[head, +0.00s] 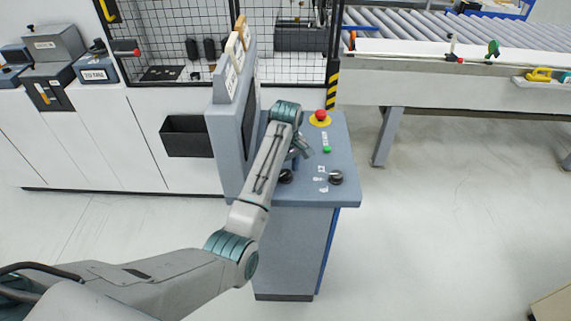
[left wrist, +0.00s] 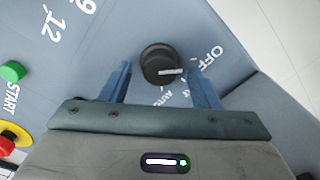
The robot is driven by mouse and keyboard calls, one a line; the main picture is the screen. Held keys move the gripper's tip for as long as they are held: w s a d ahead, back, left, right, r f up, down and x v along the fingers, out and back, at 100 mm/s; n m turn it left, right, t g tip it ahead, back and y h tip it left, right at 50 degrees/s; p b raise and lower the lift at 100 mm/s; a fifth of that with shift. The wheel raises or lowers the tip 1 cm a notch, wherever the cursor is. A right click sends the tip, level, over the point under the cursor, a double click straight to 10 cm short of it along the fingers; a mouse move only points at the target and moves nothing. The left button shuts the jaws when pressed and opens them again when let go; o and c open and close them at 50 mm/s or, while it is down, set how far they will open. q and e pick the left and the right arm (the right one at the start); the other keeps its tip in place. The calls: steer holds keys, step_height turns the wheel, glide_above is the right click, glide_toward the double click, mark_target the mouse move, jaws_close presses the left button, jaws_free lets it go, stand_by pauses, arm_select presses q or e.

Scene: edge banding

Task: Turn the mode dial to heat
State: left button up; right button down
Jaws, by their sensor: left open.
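The mode dial is a black round knob (left wrist: 158,60) with a white pointer mark, lettered OFF and AUTO beside it. The mark lies toward its right side in the left wrist view. No HEAT lettering can be read. In the head view the dial (head: 286,177) sits on the blue-grey console top (head: 312,196), partly behind my arm. My left gripper (left wrist: 160,66) is open, with one blue finger on each side of the dial. Contact cannot be told. In the head view the gripper (head: 300,150) is mostly hidden. My right gripper is not in view.
A second black knob (head: 336,178) sits to the right, near printed numbers. A green START button (head: 327,149) and a red emergency button (head: 320,117) on yellow are farther back. An upright panel (head: 222,135) stands left of my forearm. Open floor lies to the right.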

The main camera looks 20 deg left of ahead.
arm_select(q)
steer(key=shift+s, duration=0.25)
steer(key=shift+d, duration=0.2)
steer(key=shift+w+f, duration=0.1)
steer(key=shift+c, duration=0.3)
steer(key=shift+w, duration=0.1)
steer(key=c, duration=0.3)
steer(key=shift+a, duration=0.1)
steer(key=c, duration=0.6)
steer(key=shift+c, duration=0.2)
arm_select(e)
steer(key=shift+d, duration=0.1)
